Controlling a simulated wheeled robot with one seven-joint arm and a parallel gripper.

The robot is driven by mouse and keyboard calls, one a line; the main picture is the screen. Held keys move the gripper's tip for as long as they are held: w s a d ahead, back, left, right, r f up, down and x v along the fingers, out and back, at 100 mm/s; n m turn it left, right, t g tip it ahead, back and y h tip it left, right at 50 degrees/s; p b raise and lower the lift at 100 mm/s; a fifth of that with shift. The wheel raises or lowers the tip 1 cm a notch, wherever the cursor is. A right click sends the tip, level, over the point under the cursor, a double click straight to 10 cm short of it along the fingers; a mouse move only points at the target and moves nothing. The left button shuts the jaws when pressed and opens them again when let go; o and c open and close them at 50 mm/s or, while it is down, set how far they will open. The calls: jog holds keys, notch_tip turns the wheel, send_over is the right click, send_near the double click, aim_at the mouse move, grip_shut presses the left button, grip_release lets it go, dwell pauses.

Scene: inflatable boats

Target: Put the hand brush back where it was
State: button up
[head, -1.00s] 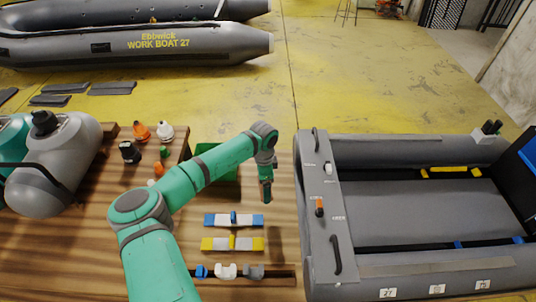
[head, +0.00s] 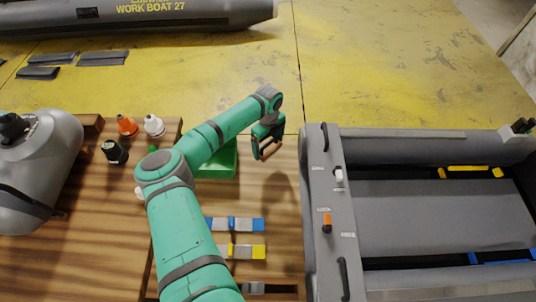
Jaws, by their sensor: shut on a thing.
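My gripper (head: 266,146) hangs at the end of my green arm, above the wooden table (head: 275,222), just right of the green tray (head: 226,172). It is shut on a small brown piece (head: 269,151), probably the hand brush, held clear of the table. The piece is small and partly hidden by the fingers, so I cannot make out bristles.
A grey inflatable boat (head: 420,133) lies to the right. Blue (head: 250,224) and yellow (head: 256,251) banded strips lie on the table. Orange (head: 127,126), white (head: 154,126) and black (head: 115,152) capped items stand left of my arm. Bare wood is free below the gripper.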

aim_at(270, 149)
jog(key=f, duration=0.3)
jog(key=shift+s+d, duration=0.1)
jog(key=shift+s, duration=0.25)
jog(key=shift+d+f, duration=0.25)
jog(key=shift+f, duration=0.4)
notch_tip(270, 149, down, 2)
jog(key=shift+s+a+f, duration=0.1)
jog(key=shift+a, duration=0.05)
jog(key=shift+a+f, duration=0.15)
jog(key=shift+f, duration=0.15)
jog(key=shift+f, duration=0.1)
jog(key=o, duration=0.8)
jog(key=shift+w, duration=0.2)
